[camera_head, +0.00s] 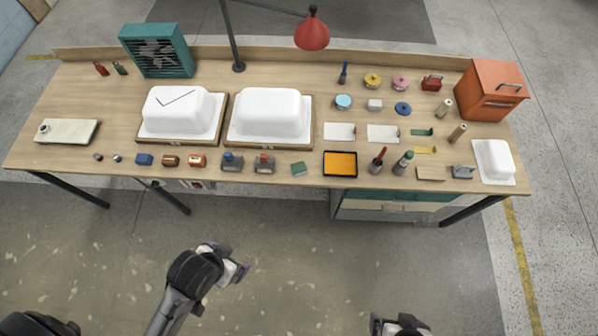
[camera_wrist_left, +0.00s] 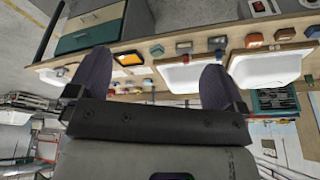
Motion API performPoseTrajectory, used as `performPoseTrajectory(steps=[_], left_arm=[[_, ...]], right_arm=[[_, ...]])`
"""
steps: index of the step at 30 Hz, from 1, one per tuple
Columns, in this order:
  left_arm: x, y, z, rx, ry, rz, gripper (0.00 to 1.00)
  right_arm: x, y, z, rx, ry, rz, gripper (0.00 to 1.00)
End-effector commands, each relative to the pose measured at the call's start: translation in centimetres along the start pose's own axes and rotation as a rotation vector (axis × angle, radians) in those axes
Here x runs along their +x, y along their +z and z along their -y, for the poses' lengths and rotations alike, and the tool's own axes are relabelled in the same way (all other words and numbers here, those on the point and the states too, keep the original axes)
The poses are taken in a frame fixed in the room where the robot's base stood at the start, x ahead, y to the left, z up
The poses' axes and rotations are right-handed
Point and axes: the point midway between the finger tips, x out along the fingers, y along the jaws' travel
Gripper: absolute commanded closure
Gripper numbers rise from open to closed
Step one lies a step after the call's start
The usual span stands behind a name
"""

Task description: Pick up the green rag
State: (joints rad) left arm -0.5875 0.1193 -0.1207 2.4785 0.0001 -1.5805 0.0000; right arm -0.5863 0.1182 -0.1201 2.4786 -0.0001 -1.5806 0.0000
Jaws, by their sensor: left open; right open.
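The green rag (camera_head: 298,169) is a small folded square lying flat near the front edge of the wooden workbench, left of the orange tray. In the left wrist view the rag (camera_wrist_left: 157,50) looks small and upside down, in the gap between my fingers and well beyond them. My left gripper (camera_wrist_left: 156,62) is open and empty, with both dark fingers apart. In the head view the left gripper (camera_head: 238,268) is over the floor in front of the bench. My right gripper (camera_head: 400,322) is at the bottom edge, partly cut off, open and far from the rag.
The orange tray (camera_head: 340,164) is right of the rag and a grey-and-red block (camera_head: 264,163) is left of it. A white tub shell (camera_head: 270,113) stands behind. Several small tools line the bench front. A drawer cabinet (camera_head: 388,206) is below; the floor before the bench is clear.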

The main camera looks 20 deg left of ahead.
Motion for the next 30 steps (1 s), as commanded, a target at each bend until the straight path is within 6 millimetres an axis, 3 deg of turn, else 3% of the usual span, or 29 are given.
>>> performPoseTrajectory(steps=[4, 11, 20, 25, 30], left_arm=[[0.0, 0.5, -0.2, -0.003, 0.006, 0.011, 0.03], [-0.1, -0.7, 0.1, -0.002, -0.002, -0.017, 0.03], [0.3, -0.5, 0.2, 0.003, -0.006, -0.014, 0.00], [3.2, -2.3, 1.0, 0.015, -0.027, -0.080, 0.00], [7.4, -5.8, 4.5, 0.119, -0.135, -0.195, 0.00]], right_arm=[[0.1, 0.6, 0.1, 0.001, -0.002, 0.015, 0.00], [-0.1, -0.6, -0.1, 0.000, 0.002, -0.015, 0.00], [0.3, -0.3, -0.1, 0.000, 0.002, -0.012, 0.00], [3.7, 1.0, 0.1, -0.001, 0.001, -0.007, 0.00], [9.5, 2.9, 0.2, -0.004, 0.004, -0.004, 0.00]])
